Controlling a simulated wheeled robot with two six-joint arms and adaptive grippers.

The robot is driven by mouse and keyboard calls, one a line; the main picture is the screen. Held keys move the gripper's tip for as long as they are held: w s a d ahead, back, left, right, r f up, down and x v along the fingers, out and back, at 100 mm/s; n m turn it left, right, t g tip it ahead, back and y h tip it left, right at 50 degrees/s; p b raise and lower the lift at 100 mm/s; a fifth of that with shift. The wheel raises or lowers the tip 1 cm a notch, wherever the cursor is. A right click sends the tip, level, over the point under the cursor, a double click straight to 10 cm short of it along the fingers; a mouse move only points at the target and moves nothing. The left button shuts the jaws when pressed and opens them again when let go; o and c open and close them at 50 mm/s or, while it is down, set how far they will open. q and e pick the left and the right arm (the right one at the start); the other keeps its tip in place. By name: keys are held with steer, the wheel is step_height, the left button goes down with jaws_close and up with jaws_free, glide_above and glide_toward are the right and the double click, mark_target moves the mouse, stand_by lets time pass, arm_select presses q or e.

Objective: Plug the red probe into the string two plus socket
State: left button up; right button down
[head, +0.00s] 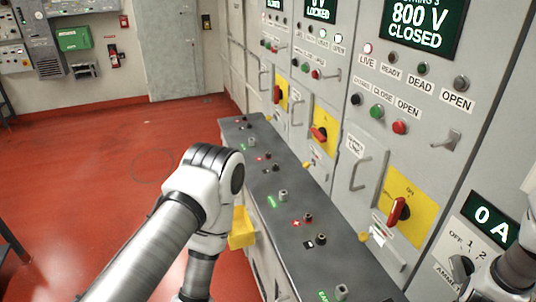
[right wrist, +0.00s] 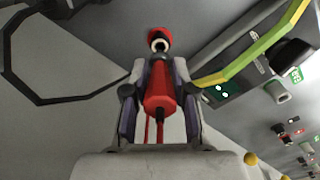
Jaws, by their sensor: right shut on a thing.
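In the right wrist view my right gripper (right wrist: 158,75) is shut on the red probe (right wrist: 159,95). In the head view the gripper and probe are out of sight. Pairs of sockets stand along the grey bench: a plus socket in the middle row (head: 267,155) and another in the nearer row (head: 308,217), beside small red plus marks. The bench labels are too small to tell which is string two. My left arm reaches down over the floor; its gripper is out of frame.
The panel wall has displays, one reading 800 V CLOSED (head: 420,20), and red rotary handles on yellow plates (head: 398,208). A yellow box (head: 241,228) hangs by the bench (head: 325,265). A yellow-green strip (right wrist: 255,55) and black cable (right wrist: 45,100) lie near the probe. Red floor at left is open.

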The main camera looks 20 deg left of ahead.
steer(key=shift+r+p, duration=2.1)
steer(key=shift+r, duration=0.4)
